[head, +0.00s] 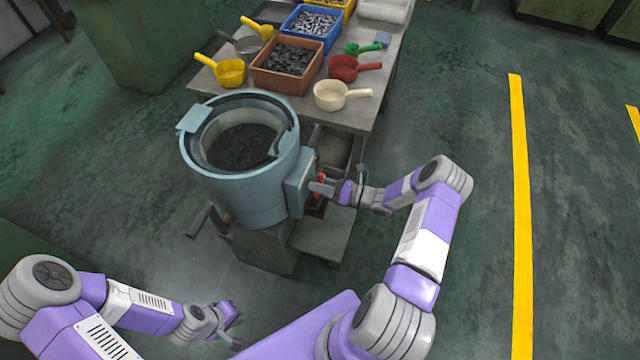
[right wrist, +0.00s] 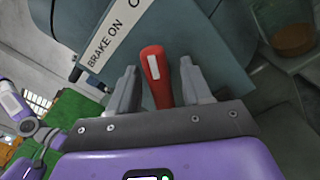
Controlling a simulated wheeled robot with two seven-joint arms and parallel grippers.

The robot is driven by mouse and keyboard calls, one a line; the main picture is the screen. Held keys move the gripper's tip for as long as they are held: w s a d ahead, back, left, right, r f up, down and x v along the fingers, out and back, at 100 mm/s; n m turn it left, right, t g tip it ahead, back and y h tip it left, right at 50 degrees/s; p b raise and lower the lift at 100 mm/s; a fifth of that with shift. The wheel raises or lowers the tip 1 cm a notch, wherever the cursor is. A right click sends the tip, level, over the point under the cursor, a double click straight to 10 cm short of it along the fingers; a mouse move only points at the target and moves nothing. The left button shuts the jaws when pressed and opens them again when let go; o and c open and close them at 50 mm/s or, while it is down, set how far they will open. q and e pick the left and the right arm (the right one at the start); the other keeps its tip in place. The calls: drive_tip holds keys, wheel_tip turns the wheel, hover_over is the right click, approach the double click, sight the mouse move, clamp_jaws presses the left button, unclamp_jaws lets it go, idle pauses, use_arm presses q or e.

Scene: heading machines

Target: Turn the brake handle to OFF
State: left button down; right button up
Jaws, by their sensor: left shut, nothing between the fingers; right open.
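The red brake handle (right wrist: 156,77) shows in the right wrist view, standing nearly upright with a white stripe. It lies between the two fingers of my right gripper (right wrist: 160,90), which is open with a gap on each side. A white label (right wrist: 118,35) reading "BRAKE ON" is above and left of the handle; its other end is cut off. In the head view my right gripper (head: 324,188) is at the box on the side of the blue-grey bowl machine (head: 245,190), largely covering the handle. My left gripper (head: 230,318) is shut and empty, low over the floor.
A table (head: 358,118) behind the machine holds a brown bin (head: 265,79), a blue bin (head: 328,41) and several scoops, including a white one (head: 338,96). A dark bar (head: 199,220) sticks out at the machine's lower left. Floor on the right is clear.

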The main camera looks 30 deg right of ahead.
drive_tip(key=v, duration=0.7)
drive_tip(key=shift+s+d+p, duration=0.15)
drive_tip(key=shift+s+p, duration=0.1)
drive_tip(key=shift+p, duration=0.2)
